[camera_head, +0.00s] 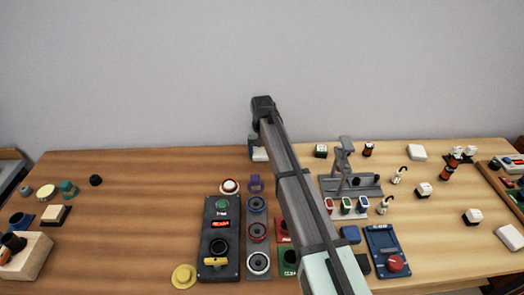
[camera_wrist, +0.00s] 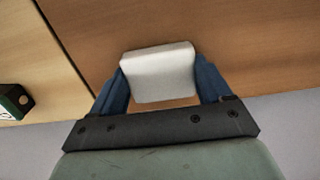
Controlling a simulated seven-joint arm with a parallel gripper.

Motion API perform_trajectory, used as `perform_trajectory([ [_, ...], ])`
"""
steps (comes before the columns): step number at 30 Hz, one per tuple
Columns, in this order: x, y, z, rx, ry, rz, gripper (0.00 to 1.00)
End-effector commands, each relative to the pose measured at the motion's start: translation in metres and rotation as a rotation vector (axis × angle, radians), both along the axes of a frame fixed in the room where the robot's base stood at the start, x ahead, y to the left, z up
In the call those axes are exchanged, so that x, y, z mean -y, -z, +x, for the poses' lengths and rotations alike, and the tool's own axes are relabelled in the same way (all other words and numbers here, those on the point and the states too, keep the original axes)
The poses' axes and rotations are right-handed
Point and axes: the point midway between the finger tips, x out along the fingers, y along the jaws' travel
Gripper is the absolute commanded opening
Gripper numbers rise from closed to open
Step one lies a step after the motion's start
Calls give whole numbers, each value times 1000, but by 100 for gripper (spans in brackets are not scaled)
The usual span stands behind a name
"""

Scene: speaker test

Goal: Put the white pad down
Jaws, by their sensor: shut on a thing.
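The white pad (camera_wrist: 159,72) is a pale block with rounded edges. In the wrist view it sits between the two blue fingers of my gripper (camera_wrist: 160,82), which is shut on it. In the head view the pad (camera_head: 260,155) shows below my gripper (camera_head: 258,144), near the back edge of the wooden table (camera_head: 130,210). I cannot tell whether the pad's underside touches the table. Two other white pads lie on the right side, one at the back (camera_head: 417,152) and one at the front right (camera_head: 510,237).
A purple part (camera_head: 255,183) and a red-and-white round button (camera_head: 229,186) stand just in front of the pad. A dark control box (camera_head: 219,240) is further forward. A grey stand (camera_head: 345,180) is to the right. The table left of my gripper is mostly clear.

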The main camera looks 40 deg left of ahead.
Motion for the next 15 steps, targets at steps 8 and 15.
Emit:
perform_trajectory([
  [8, 0, 0, 0, 0, 0, 0, 100],
  [15, 0, -1, 0, 0, 0, 0, 100],
])
